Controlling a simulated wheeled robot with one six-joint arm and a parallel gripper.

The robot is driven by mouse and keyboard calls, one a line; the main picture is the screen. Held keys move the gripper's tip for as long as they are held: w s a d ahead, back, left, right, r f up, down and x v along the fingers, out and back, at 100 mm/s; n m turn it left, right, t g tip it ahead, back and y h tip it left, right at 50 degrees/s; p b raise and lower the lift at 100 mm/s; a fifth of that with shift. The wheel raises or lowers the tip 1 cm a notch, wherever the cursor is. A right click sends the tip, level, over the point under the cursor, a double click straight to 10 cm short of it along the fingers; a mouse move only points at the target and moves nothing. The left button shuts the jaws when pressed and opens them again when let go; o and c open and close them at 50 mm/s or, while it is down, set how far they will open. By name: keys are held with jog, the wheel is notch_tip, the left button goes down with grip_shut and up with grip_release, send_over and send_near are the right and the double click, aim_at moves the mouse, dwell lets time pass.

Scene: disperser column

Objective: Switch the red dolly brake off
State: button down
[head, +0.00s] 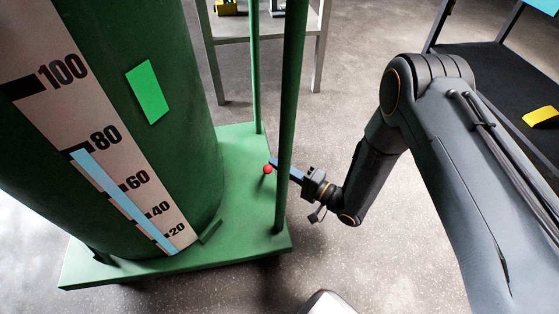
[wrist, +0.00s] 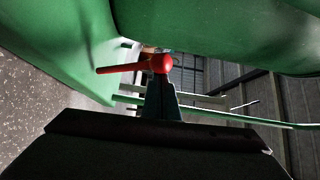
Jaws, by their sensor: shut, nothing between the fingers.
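The red dolly brake (head: 267,169) shows in the head view as a small red knob over the green dolly base (head: 240,190), left of the thin green post. In the wrist view the red brake (wrist: 120,68) is a bar with a round knob at its right end, pointing left. My gripper (head: 279,165) reaches past the post from the right, its fingertips at the knob. In the wrist view my shut fingers (wrist: 162,95) stand right below the knob, touching it or very close; I cannot tell which. Nothing is held.
A green column (head: 205,120) with a number scale stands on the base. A thin green post (head: 290,100) rises close to my gripper. A grey table (head: 265,38) stands behind, and a dark bench (head: 490,65) with a yellow item is at right. Speckled floor is clear between.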

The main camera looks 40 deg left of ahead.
jog(key=shift+s+d+f, duration=0.35)
jog(key=w+a+r, duration=0.2)
jog(key=w+r, duration=0.1)
jog(key=w+d+f+p, duration=0.2)
jog(key=w+d+f, duration=0.1)
jog(key=d, duration=0.6)
jog(key=shift+w+f+p, duration=0.15)
jog(key=shift+f+p, duration=0.15)
jog(key=shift+f, duration=0.6)
jog(key=shift+w, duration=0.1)
